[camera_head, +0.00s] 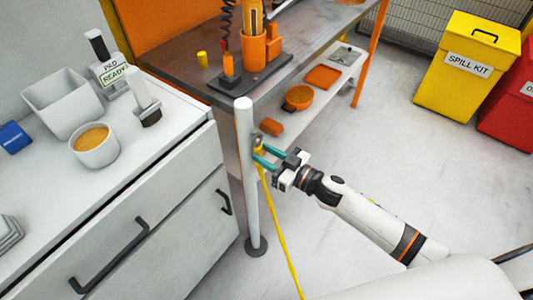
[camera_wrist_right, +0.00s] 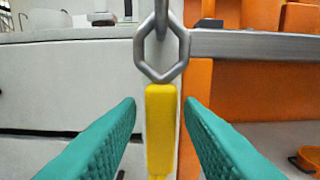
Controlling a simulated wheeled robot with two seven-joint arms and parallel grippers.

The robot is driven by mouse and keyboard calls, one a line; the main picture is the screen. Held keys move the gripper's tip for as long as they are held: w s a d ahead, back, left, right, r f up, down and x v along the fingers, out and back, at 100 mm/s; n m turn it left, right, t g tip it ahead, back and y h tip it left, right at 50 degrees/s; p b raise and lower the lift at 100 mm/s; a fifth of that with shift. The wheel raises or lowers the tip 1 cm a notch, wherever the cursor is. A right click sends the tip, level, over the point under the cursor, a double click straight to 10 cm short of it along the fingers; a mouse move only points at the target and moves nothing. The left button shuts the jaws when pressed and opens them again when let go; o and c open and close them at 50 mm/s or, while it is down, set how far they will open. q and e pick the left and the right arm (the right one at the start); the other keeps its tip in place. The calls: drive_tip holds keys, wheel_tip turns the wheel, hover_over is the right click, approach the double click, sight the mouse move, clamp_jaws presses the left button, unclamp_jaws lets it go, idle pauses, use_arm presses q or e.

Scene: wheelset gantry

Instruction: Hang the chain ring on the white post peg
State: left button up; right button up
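The white post (camera_head: 247,180) stands upright beside the drawer cabinet. A grey hexagonal ring (camera_wrist_right: 181,50) with a yellow grip (camera_wrist_right: 161,125) below it hangs in front of the post in the right wrist view. A grey loop (camera_wrist_right: 161,18) reaches down into the ring from above; I cannot tell whether it is the peg or a chain link. A yellow chain (camera_head: 281,235) runs down from there to the floor side. My right gripper (camera_head: 262,156) has its teal fingers on either side of the yellow grip, with gaps visible. My left gripper is not in view.
The white drawer cabinet (camera_head: 150,225) is left of the post. A workbench (camera_head: 190,65) with an orange tool holder (camera_head: 252,50) and lower shelf stands behind. A yellow spill kit bin (camera_head: 465,55) and a red bin (camera_head: 510,110) are at right.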

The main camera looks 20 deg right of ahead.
drive_tip(key=shift+o, duration=1)
drive_tip(key=v, duration=1.2)
drive_tip(key=shift+b, duration=0.45)
drive_tip(key=shift+d, duration=0.1)
